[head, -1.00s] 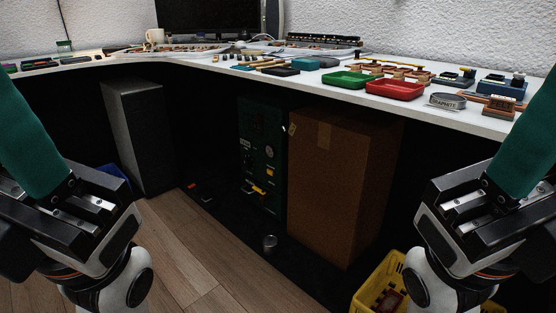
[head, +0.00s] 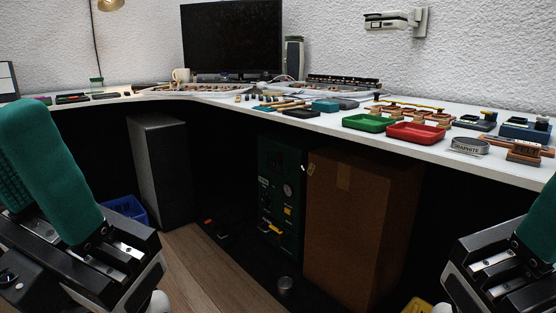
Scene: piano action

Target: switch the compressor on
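A dark green cabinet with a round gauge, small controls and a yellow handle-like part (head: 280,195) stands under the desk; it looks like the compressor. Its right side is partly hidden by a cardboard box (head: 358,225). I cannot make out which control is its switch or how it is set. My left gripper (head: 48,165), with green padded fingers, is raised at the left edge, far in front of the cabinet. My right gripper (head: 540,235) is at the right edge, partly out of frame. Both are away from the cabinet; I cannot see whether their fingers are apart.
The white desk (head: 225,108) overhangs the cabinet. It carries a green tray (head: 368,123), a red tray (head: 416,133) and many small parts. A grey cabinet (head: 160,170) and blue bin (head: 125,210) stand left. A small metal cup (head: 285,285) is on the floor before the green cabinet.

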